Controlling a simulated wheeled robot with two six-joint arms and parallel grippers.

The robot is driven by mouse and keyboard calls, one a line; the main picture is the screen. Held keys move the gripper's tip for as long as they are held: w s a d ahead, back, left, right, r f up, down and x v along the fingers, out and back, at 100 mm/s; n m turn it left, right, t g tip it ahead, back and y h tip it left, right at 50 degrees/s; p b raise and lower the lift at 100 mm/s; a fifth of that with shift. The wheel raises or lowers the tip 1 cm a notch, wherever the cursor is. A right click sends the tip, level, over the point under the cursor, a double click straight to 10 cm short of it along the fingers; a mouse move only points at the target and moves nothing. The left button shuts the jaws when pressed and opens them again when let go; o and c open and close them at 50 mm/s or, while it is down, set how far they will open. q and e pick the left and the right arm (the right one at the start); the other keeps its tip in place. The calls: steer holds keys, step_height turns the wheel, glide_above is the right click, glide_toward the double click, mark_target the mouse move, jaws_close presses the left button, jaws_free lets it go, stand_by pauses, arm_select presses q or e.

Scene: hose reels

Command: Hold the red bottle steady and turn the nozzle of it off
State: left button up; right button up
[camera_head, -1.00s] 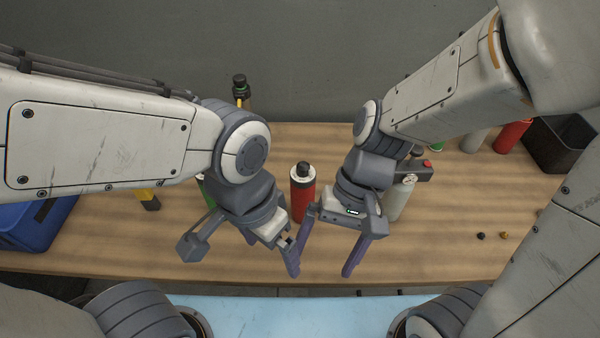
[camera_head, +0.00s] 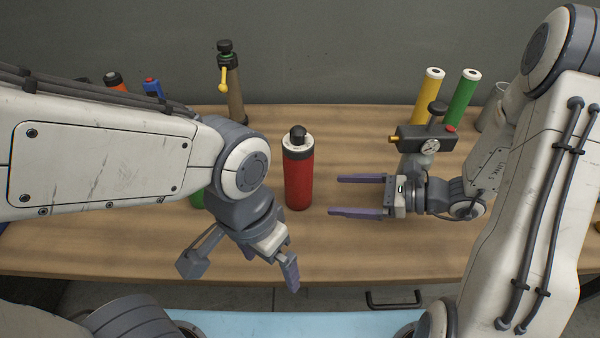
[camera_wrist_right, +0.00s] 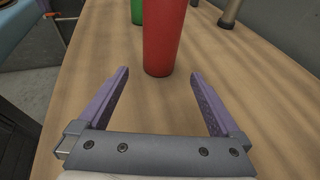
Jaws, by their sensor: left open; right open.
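The red bottle (camera_head: 299,180) stands upright in the middle of the wooden table, with a white and dark collar and a black nozzle (camera_head: 298,133) on top. My right gripper (camera_head: 336,195) is open and empty, to the right of the bottle, its fingers pointing at it. In the right wrist view the bottle's lower part (camera_wrist_right: 164,38) stands ahead of the open fingers (camera_wrist_right: 160,80), apart from them; its nozzle is out of that view. My left gripper (camera_head: 290,272) is open, in front of the bottle and slightly left, not touching it.
A bottle with a gauge (camera_head: 428,140) stands behind my right gripper. Yellow (camera_head: 427,97) and green (camera_head: 462,102) cylinders stand at the back right. A dark bottle with a yellow lever (camera_head: 230,82) stands at the back left. The table (camera_head: 340,255) is clear in front.

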steer(key=b+x, duration=0.3)
steer(key=x, duration=0.5)
steer(key=shift+a+f, duration=0.2)
steer(key=shift+a, duration=0.05)
arm_select(q)
steer(key=shift+a+f+b, duration=0.1)
steer(key=shift+f+b, duration=0.2)
steer(key=shift+f, duration=1.6)
arm_select(e)
steer(key=shift+w+a+f, duration=0.1)
steer(key=shift+w+a, duration=0.15)
steer(key=shift+a, duration=0.4)
steer(key=c, duration=0.9)
arm_select(q)
steer(key=c, duration=0.5)
steer(key=n+y, duration=0.1)
steer(key=n, duration=1.4)
glide_toward(298, 129)
step_height(298, 129, down, 9)
steer(key=shift+f, duration=0.15)
